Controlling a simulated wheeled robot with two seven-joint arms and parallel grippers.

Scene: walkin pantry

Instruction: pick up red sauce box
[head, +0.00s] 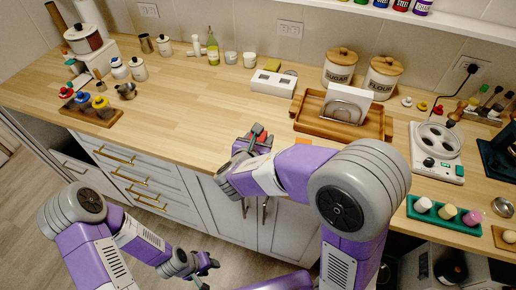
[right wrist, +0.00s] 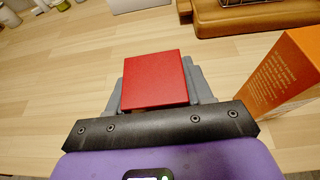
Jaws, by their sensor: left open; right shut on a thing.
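The red sauce box (right wrist: 154,79) is between the fingers of my right gripper (right wrist: 156,88) in the right wrist view, with its flat red face toward the camera. In the head view my right gripper (head: 257,139) is over the front edge of the counter, and a little red of the box shows there, mostly hidden by the gripper. My right gripper is shut on the box. I cannot tell whether the box touches the counter. My left gripper (head: 206,265) is open and empty, low in front of the cabinets.
An orange box (right wrist: 288,88) stands just right of my right gripper.

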